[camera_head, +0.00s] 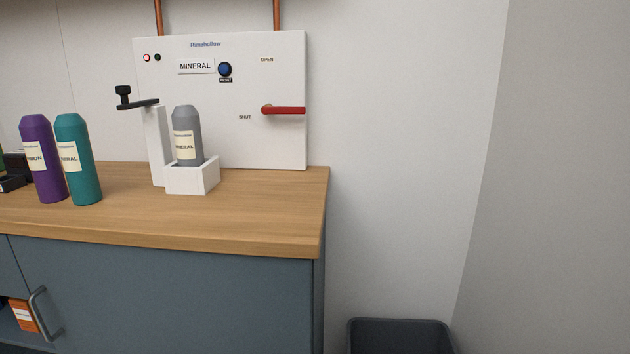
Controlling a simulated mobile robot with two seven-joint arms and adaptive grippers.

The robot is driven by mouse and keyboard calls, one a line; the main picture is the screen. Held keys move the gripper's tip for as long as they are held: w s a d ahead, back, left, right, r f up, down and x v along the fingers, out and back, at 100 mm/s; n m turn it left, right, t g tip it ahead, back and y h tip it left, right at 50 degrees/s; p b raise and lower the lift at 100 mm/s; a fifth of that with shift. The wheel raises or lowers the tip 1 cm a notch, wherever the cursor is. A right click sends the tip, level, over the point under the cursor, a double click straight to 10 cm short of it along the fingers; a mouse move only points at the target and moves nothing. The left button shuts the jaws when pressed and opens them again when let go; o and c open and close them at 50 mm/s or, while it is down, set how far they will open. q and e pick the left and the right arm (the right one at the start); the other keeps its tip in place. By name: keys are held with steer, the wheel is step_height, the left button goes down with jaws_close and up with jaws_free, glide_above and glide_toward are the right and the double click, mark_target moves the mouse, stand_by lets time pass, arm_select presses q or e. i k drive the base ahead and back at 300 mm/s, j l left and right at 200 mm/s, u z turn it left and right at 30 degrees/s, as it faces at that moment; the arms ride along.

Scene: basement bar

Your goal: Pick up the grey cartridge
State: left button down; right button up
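The grey cartridge (186,133) stands upright in a white open-topped holder (193,182) on the wooden counter. A cream label on its front is partly readable and seems to end in "NERAL". The lower end of the cartridge is hidden inside the holder. Neither of my grippers shows in the head view.
Purple (43,160) and teal (78,160) cartridges stand left. The counter (230,215) front is clear. A dark bin (400,338) is below right.

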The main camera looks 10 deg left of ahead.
mark_target(186, 119)
steer(key=j+z, duration=0.25)
steer(key=j, duration=0.3)
steer(key=k+j+z, duration=0.2)
steer(key=j, duration=0.3)
steer(key=j+z, duration=0.25)
steer(key=j, duration=0.3)
